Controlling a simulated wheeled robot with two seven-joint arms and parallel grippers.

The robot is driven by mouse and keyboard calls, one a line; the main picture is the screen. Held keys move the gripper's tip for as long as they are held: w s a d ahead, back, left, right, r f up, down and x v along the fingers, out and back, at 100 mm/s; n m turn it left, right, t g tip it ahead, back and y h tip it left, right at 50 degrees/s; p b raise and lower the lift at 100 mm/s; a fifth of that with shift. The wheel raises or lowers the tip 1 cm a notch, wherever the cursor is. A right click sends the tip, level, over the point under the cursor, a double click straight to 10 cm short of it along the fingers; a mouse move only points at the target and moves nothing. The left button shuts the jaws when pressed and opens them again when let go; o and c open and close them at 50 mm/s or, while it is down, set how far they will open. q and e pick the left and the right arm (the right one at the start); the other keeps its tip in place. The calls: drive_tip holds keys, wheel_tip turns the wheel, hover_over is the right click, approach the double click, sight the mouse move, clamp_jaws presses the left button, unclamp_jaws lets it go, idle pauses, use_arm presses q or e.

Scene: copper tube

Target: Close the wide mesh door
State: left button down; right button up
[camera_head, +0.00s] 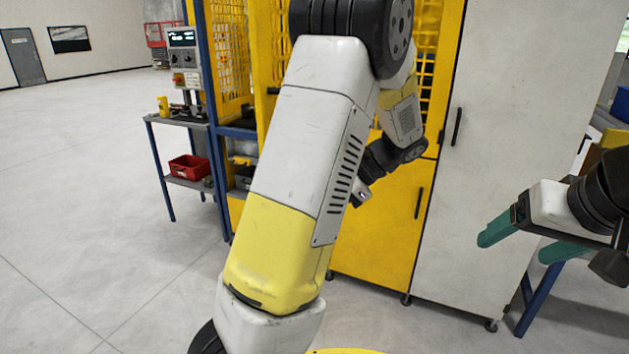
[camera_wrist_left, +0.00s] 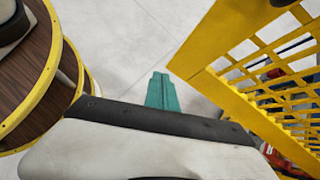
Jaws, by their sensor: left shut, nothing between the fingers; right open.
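Yellow mesh panels of the enclosure show behind my left arm in the head view, one mesh panel (camera_head: 229,45) at the left. I cannot tell from this view which is the wide door or how far it stands open. In the left wrist view a yellow mesh panel (camera_wrist_left: 222,50) with a solid edge slants along the right. My left gripper (camera_wrist_left: 162,92) has its green fingers together and empty, left of that edge with pale floor below; no contact is visible. In the head view its fingers are hidden behind my arm. My right gripper (camera_head: 524,243) is open and empty at the right.
A blue-legged table with a control box (camera_head: 184,58) and red bin (camera_head: 190,167) stands left of the enclosure. A tall white cabinet door (camera_head: 520,130) is at right. A wooden drum with yellow rims (camera_wrist_left: 35,70) is left in the wrist view. Floor at left is clear.

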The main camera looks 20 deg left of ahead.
use_arm(q)
drive_tip(key=w+d+r+m+t+y, duration=0.15)
drive_tip(key=w+d+m+y, duration=0.3)
drive_tip(key=w+y, duration=0.45)
drive_tip(key=s+a, duration=0.1)
drive_tip(key=a, duration=1.2)
drive_tip(key=shift+s+a, duration=0.35)
drive_tip(key=shift+a, duration=0.05)
drive_tip(key=shift+a+m, duration=0.1)
drive_tip(key=shift+m, duration=0.15)
